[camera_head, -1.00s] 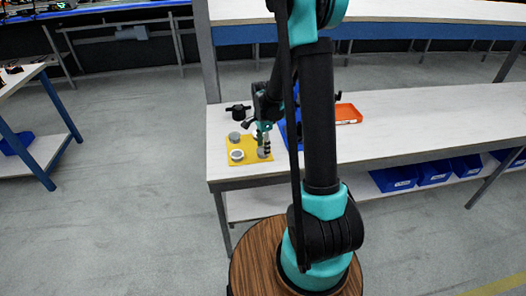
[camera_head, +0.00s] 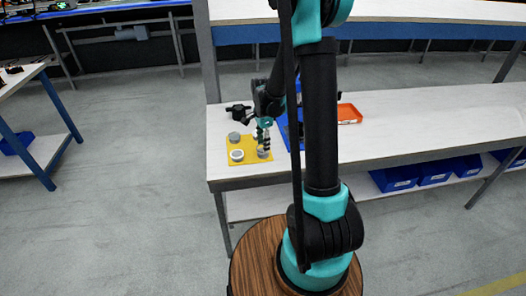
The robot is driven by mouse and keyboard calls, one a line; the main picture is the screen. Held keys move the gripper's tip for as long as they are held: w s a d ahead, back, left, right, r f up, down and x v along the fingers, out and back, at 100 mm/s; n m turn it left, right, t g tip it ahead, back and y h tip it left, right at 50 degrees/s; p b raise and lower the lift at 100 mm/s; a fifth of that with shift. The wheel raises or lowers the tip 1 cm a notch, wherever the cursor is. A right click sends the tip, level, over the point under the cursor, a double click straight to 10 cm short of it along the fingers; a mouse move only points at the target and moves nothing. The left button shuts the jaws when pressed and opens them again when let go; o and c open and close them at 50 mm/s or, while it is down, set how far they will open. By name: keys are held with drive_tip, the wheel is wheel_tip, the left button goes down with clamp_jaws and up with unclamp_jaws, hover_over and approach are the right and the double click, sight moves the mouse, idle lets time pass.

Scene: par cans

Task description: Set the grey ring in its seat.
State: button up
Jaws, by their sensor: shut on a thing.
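My gripper (camera_head: 264,146) points down over the right side of a yellow mat (camera_head: 247,166) on the workbench. It is shut on a small grey round piece (camera_head: 263,154), which looks like the grey ring. The piece is at or just above the mat; I cannot tell whether it touches. To its left on the mat are a white round piece (camera_head: 237,155) with a grey top and, behind that, a dark grey round piece (camera_head: 234,137). Which of these holds the seat is too small to tell, and my gripper hides part of the mat.
A black part (camera_head: 238,110) lies behind the mat. A blue tray (camera_head: 284,133) is to the right, partly behind my arm, and an orange tray (camera_head: 348,114) is beyond it. The bench top (camera_head: 430,118) is clear further right.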

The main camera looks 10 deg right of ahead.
drive_tip(key=shift+r, duration=2.2)
drive_tip(key=shift+c, duration=0.2)
